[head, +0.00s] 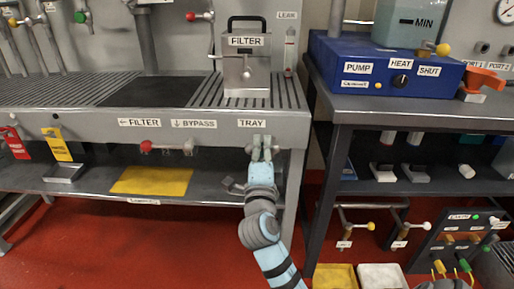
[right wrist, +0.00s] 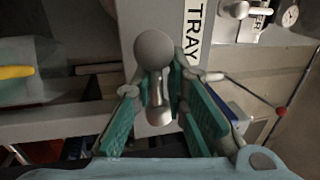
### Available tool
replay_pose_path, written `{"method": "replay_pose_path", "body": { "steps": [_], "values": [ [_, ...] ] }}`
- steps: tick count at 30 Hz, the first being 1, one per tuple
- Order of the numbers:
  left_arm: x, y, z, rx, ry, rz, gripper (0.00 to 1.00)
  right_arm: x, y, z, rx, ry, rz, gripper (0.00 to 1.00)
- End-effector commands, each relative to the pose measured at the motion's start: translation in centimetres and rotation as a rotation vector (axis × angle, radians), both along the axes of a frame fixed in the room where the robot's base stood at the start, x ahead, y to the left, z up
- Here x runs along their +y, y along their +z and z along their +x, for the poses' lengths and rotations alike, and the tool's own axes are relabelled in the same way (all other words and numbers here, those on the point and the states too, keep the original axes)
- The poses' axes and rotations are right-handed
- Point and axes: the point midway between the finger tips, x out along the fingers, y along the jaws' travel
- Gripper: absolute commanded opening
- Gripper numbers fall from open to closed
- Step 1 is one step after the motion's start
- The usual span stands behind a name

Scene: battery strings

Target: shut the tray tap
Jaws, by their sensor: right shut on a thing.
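The tray tap (right wrist: 154,49) shows in the right wrist view as a grey round knob with a pale metal stem, beside the TRAY label (right wrist: 194,30). My right gripper (right wrist: 160,88) has its green-padded fingers on both sides of the stem and is shut on it. In the head view my right gripper (head: 262,154) is at the bench's front edge, right under the TRAY label (head: 252,122). There the tap is mostly hidden by the fingers, and I cannot tell how its handle is turned. My left gripper is not in view.
A red-handled valve (head: 147,147) sits left on the same bench front, under the FILTER and BYPASS labels. The lower shelf holds a yellow mat (head: 152,181). A dark bench (head: 420,112) with a blue pump box (head: 385,68) stands right. The red floor is open at lower left.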

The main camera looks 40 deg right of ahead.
Motion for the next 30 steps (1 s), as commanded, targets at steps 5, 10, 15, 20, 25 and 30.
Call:
{"method": "replay_pose_path", "body": {
  "steps": [5, 10, 15, 20, 25, 30],
  "values": [
    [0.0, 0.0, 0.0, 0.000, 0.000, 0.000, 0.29, -0.3, 0.1, -0.2, 0.002, -0.015, -0.005, 0.00],
    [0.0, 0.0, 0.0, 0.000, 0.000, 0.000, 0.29, -0.3, 0.0, -0.3, 0.004, -0.016, -0.005, 0.00],
    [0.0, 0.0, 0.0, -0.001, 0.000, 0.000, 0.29, -0.3, 0.0, -0.3, 0.005, -0.015, -0.004, 0.29],
    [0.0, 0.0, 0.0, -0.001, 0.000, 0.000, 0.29, -0.3, 0.0, -0.3, 0.003, -0.016, -0.005, 0.29],
    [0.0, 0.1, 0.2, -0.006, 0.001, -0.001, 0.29, -0.3, 0.8, -0.2, -0.001, -0.014, -0.004, 0.29],
    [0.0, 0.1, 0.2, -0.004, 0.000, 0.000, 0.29, 0.2, 4.8, 0.1, -0.006, -0.006, -0.005, 0.30]
  ]
}}
